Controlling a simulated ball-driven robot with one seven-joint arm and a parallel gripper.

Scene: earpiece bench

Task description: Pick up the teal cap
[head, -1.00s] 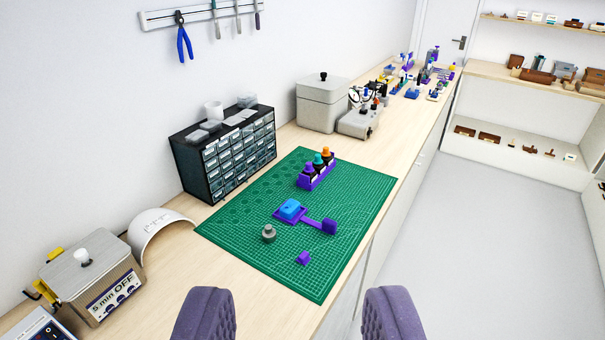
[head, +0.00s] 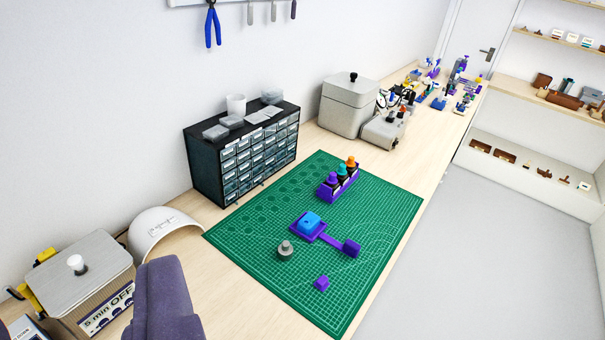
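The teal cap (head: 341,170) sits in the middle of a purple rack (head: 328,193) on the green mat, between a purple cap (head: 332,180) and an orange cap (head: 351,162). It is upright on a dark body, partly hidden by its neighbours. My gripper (head: 166,300) shows as a purple padded finger shape at the lower left edge. Whether a second finger lies behind it or is out of view, I cannot tell. It is well short of the rack, and nothing shows held in it.
On the green mat (head: 255,250) are a blue block on a purple holder (head: 308,222), a grey knobbed piece (head: 285,250) and a small purple cube (head: 321,283). A drawer cabinet (head: 240,160) and grey box (head: 348,106) stand behind. The mat's front right is clear.

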